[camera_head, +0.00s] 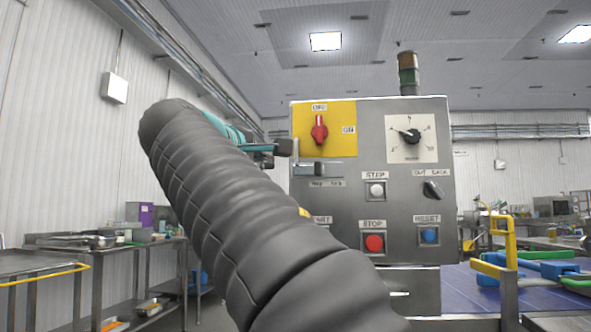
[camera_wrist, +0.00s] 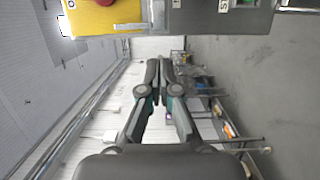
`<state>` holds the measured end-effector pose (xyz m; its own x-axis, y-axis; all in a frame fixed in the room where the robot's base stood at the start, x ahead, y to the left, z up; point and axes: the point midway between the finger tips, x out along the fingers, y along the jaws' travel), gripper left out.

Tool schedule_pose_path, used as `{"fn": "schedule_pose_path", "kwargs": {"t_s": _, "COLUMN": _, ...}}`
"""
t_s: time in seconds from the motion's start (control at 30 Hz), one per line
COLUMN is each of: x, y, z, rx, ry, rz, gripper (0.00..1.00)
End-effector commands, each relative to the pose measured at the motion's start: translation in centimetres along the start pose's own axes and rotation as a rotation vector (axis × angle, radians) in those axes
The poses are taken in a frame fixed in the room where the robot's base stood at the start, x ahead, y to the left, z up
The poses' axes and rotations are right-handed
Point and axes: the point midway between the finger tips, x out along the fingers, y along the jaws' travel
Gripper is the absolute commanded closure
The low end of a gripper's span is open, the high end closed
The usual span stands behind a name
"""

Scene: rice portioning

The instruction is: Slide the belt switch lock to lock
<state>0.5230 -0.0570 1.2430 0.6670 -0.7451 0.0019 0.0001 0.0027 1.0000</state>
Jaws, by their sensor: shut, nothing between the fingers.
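The red rotary switch (camera_head: 319,130) sits on the yellow plate (camera_head: 341,116), above the lock. My gripper (camera_head: 285,147) is at the panel's left edge, a little above and left of the lock. In the wrist view my gripper (camera_wrist: 159,64) is shut and empty, its tips below the panel edge. I cannot tell whether it touches anything.
The panel also carries a dial (camera_head: 411,135), a red stop button (camera_head: 374,243) and a blue reset button (camera_head: 430,235). My arm hides its lower left part. A metal table (camera_head: 150,243) stands at the left. A yellow bracket (camera_head: 508,240) stands at the right.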

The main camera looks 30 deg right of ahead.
Motion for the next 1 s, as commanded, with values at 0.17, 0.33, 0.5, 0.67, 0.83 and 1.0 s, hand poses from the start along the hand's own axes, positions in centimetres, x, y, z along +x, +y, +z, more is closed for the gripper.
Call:
{"fn": "schedule_pose_path", "kwargs": {"t_s": 0.17, "x": 0.0, "y": 0.0, "z": 0.0, "rx": 0.001, "ry": 0.001, "rz": -0.001, "gripper": 1.00}}
{"fn": "schedule_pose_path", "kwargs": {"t_s": 0.33, "x": 0.5, "y": 0.0, "z": 0.0, "rx": 0.001, "ry": -0.001, "rz": -0.002, "gripper": 1.00}}
{"fn": "schedule_pose_path", "kwargs": {"t_s": 0.5, "x": 2.5, "y": 0.0, "z": 0.1, "rx": 0.001, "ry": -0.003, "rz": -0.002, "gripper": 1.00}}
{"fn": "schedule_pose_path", "kwargs": {"t_s": 0.67, "x": 5.3, "y": 0.0, "z": 0.1, "rx": 0.001, "ry": -0.004, "rz": -0.002, "gripper": 1.00}}
{"fn": "schedule_pose_path", "kwargs": {"t_s": 0.83, "x": 8.4, "y": 0.0, "z": 0.1, "rx": 0.001, "ry": -0.003, "rz": -0.003, "gripper": 1.00}}
{"fn": "schedule_pose_path", "kwargs": {"t_s": 1.0, "x": 10.4, "y": -0.1, "z": 1.3, "rx": 0.004, "ry": -0.002, "rz": -0.001, "gripper": 1.00}}
